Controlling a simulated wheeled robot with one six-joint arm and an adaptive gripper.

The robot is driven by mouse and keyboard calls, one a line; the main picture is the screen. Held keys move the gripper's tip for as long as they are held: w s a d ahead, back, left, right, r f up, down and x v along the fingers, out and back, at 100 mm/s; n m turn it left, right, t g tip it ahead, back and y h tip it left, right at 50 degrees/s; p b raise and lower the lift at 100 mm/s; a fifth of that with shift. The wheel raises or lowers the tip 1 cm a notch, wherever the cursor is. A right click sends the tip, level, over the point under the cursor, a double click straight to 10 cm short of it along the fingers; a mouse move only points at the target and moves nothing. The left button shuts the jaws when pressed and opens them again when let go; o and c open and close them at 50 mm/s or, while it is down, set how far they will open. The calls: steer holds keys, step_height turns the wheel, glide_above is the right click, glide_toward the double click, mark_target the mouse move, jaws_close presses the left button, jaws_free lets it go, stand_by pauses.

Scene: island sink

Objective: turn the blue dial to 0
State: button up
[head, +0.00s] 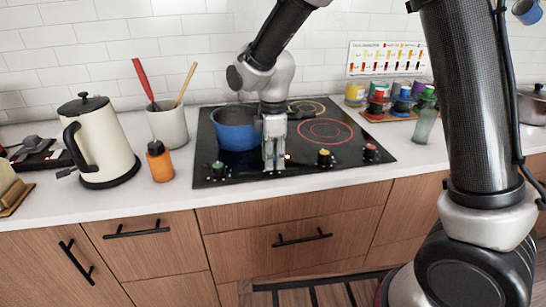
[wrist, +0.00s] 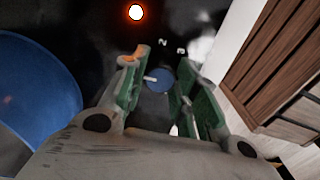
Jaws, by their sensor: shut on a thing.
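The blue dial (wrist: 160,78) shows in the wrist view between my fingers, with a small white mark at its left side. White digits, seemingly a 2 and a 3, show on the black panel beyond it; I see no 0. In the head view my gripper (head: 274,160) points down at the cooktop's front edge and hides the dial. In the wrist view my gripper (wrist: 158,88) has its green-padded fingers on either side of the dial, shut on it.
The black cooktop (head: 295,168) also carries a green dial (head: 218,168), a yellow dial (head: 324,158) and a red dial (head: 370,151). A blue pot (head: 235,132) stands close behind my gripper. An orange bottle (head: 159,163) and a kettle (head: 100,145) stand left.

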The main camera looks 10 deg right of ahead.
stand_by(0.4)
steer(key=o, duration=1)
steer(key=shift+r, duration=0.1)
step_height(320, 180, up, 12)
steer(key=shift+f, duration=0.1)
